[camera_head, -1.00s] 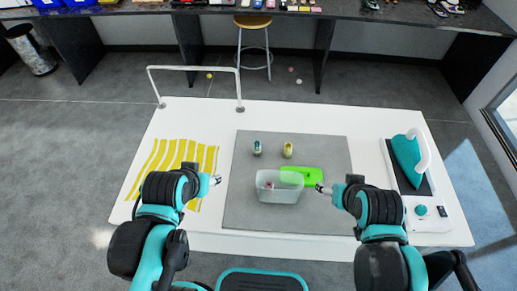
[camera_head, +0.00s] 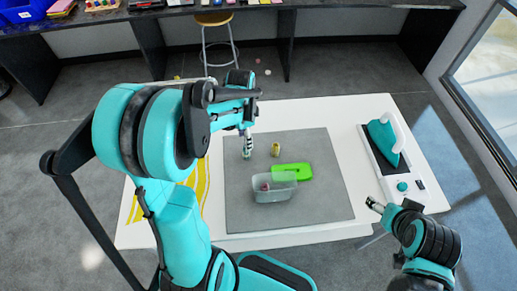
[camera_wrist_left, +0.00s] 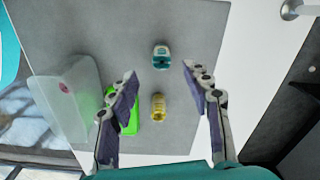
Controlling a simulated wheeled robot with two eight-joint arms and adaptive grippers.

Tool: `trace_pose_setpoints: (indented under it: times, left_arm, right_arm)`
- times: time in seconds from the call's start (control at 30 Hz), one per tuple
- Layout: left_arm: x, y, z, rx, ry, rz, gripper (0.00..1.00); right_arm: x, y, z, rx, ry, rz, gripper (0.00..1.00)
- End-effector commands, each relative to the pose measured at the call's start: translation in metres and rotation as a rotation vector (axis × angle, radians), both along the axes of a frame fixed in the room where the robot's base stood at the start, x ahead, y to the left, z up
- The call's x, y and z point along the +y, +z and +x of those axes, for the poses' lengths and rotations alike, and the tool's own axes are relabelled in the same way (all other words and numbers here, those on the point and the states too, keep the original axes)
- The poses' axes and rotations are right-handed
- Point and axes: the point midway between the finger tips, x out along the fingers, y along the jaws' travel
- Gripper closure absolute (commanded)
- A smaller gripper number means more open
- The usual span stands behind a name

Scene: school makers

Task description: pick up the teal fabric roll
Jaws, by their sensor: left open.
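The teal fabric roll (camera_wrist_left: 161,57) stands on the grey mat (camera_wrist_left: 190,20) in the left wrist view, ahead of my left gripper (camera_wrist_left: 160,82). The gripper is open, and its two fingers are apart with nothing held. In the head view, my left gripper (camera_head: 247,138) is over the teal roll's place at the mat's back left and mostly hides the roll. My right gripper (camera_head: 374,205) is off the mat's right side, near the table's front right; its jaws are too small to judge.
A yellow roll (camera_head: 275,149) stands close to the right of the teal one. A green item (camera_head: 291,170) and a clear bin (camera_head: 273,190) with a small pink thing are nearer the front. Striped yellow fabric (camera_head: 203,185) lies at the left.

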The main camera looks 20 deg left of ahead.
Motion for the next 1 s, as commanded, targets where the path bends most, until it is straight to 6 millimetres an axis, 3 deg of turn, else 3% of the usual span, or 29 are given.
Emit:
trace_pose_setpoints:
  times: [0.5,0.83,0.87,1.0]
  left_arm:
    - [0.001,-0.070,0.003,0.001,-0.002,0.000,0.51]
    - [0.001,-0.076,0.003,0.001,-0.002,0.000,0.51]
    - [0.001,-0.076,0.003,0.001,-0.002,0.000,0.56]
    - [0.001,-0.076,0.003,0.001,-0.002,0.000,0.93]
  right_arm:
    - [0.000,-0.025,0.000,0.000,0.000,0.000,0.31]
    - [0.000,-0.025,0.000,0.000,0.000,0.000,0.31]
    - [0.000,-0.025,0.000,0.000,0.000,0.000,0.31]
    - [0.000,-0.025,0.000,0.000,0.000,0.000,0.31]
